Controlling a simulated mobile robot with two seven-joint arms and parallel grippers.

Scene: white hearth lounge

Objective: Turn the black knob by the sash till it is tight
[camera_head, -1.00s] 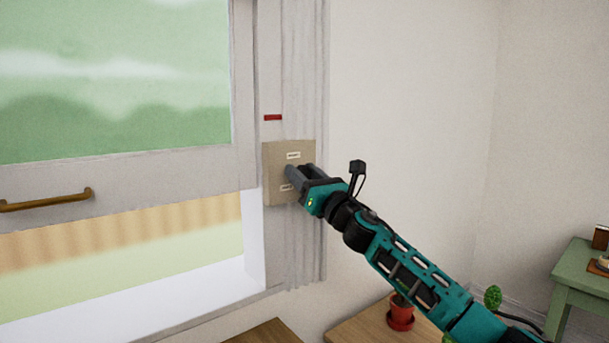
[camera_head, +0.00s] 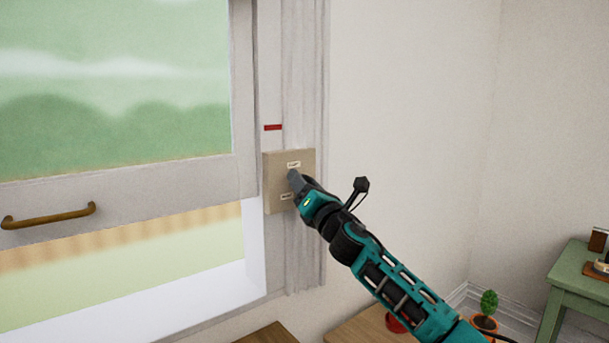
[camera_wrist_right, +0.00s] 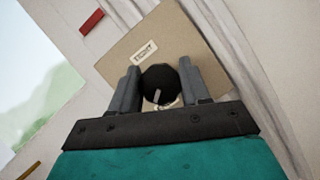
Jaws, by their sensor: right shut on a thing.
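The black knob (camera_wrist_right: 159,84) sits on a beige plate (camera_head: 275,200) fixed to the frame beside the sash (camera_head: 120,195). My right gripper (camera_wrist_right: 159,88) is shut on the knob, one finger on each side of it in the right wrist view. A pale pointer mark shows on the knob's face. Small labels (camera_wrist_right: 145,50) are above and below the knob; the upper one is too blurred to read for certain. In the head view the right gripper (camera_head: 296,182) covers the knob. The sash is raised, with an open gap under it. My left gripper is not in view.
A red mark (camera_head: 273,127) is on the frame above the plate. A brass handle (camera_head: 48,216) is on the sash's lower rail. A green table (camera_head: 575,280) and a potted plant (camera_head: 488,303) stand at lower right. The wall right of the frame is bare.

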